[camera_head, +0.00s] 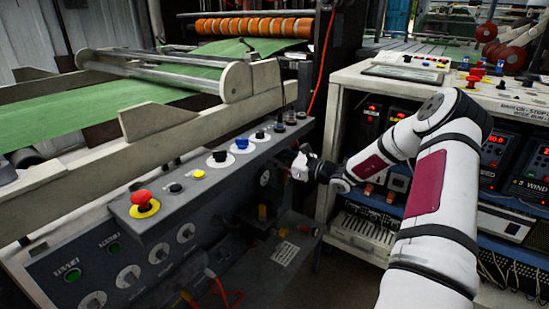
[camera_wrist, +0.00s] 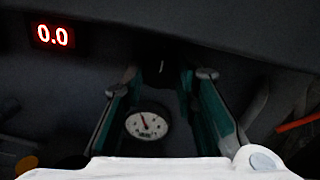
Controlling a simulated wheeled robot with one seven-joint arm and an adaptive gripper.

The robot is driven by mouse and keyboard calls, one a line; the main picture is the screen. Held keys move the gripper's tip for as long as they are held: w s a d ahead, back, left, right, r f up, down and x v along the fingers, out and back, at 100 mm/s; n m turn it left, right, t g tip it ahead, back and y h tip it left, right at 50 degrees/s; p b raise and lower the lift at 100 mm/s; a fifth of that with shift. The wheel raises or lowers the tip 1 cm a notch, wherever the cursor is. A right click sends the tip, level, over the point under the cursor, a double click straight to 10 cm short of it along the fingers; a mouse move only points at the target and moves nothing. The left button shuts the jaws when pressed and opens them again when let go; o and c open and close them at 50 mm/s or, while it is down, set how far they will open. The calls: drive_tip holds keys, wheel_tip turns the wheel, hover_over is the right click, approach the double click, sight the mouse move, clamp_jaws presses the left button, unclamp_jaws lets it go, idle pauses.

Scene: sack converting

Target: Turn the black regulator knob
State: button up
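The black regulator knob (camera_wrist: 161,70) shows in the wrist view as a dark round shape with a small pale mark, hard to make out against the dark panel. A white round gauge (camera_wrist: 147,124) with a needle sits below it. My gripper (camera_wrist: 160,78) is open, its two teal-sided fingers apart to the left and right of the knob. I cannot tell whether the fingertips reach around it or stop short. In the head view my gripper (camera_head: 297,160) is at the front of the grey control console (camera_head: 218,172), near its right end; I cannot make out the knob there.
A red emergency button (camera_head: 142,198) and several other buttons and knobs line the console top. A red 0.0 display (camera_wrist: 52,36) is at upper left in the wrist view. An electronics rack (camera_head: 352,75) stands close on the right. An orange cable (camera_wrist: 298,123) runs at right.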

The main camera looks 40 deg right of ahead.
drive_tip(key=shift+r+m+p, duration=0.1)
drive_tip(key=shift+m+p, duration=0.2)
drive_tip(key=shift+p, duration=0.2)
clamp_jaws()
drive_tip(key=shift+m+t+p, duration=0.3)
drive_tip(key=shift+m+p, duration=4.4)
drive_tip(key=shift+m, duration=0.5)
drive_tip(key=o, duration=1)
unclamp_jaws()
